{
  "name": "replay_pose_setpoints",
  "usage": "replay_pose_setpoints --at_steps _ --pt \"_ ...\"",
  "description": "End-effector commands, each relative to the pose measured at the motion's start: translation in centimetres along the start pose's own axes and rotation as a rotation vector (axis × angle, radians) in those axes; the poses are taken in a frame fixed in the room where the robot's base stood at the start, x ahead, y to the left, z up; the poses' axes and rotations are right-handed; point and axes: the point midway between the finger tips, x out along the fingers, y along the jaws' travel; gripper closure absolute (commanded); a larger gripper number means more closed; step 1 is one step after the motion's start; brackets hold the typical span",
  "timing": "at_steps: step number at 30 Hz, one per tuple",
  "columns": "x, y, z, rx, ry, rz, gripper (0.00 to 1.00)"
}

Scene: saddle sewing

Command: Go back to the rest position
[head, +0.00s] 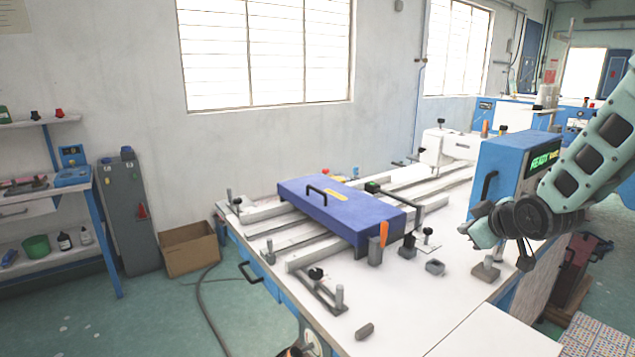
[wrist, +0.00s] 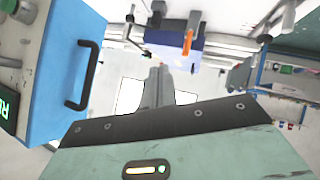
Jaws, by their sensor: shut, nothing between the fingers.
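My gripper (head: 484,227) is at the right of the head view, raised over the right side of the white worktable (head: 450,275). It is shut and empty, touching nothing that I can see. In the wrist view my gripper (wrist: 158,85) shows as grey fingers pointing up the picture. The blue machine box (head: 515,160) with the lit green display stands close to my arm, partly hidden behind it. The same blue box also shows at the left of the wrist view (wrist: 50,70).
A blue-purple cover with a black handle (head: 340,208) lies across white rails on the table. An orange-handled tool (head: 383,235) and several small posts stand around it. A cardboard box (head: 190,250) and a shelf (head: 60,185) are at the left. The table's front area is mostly clear.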

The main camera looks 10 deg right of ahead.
Motion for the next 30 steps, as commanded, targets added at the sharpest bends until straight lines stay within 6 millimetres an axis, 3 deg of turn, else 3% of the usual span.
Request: replay_pose_setpoints --at_steps 1,6,8,12,15,18,21,24,30 --pt "-0.7 -3.8 -1.6 -0.001 -0.035 -0.065 1.0" --pt "-5.1 -15.2 -3.4 0.017 -0.212 -0.259 1.0" --pt "-7.4 -18.9 -3.4 0.015 -0.283 -0.322 1.0" --pt "-14.0 -26.4 -2.1 -0.012 -0.455 -0.446 1.0" --pt "-18.8 -30.2 -0.4 -0.041 -0.573 -0.509 1.0" --pt "-22.8 -32.4 1.3 -0.07 -0.669 -0.549 1.0" --pt "-25.4 -33.6 2.5 -0.092 -0.734 -0.57 1.0" --pt "-26.7 -34.0 3.1 -0.104 -0.767 -0.578 1.0" --pt "-26.8 -34.0 3.2 -0.105 -0.77 -0.579 1.0"
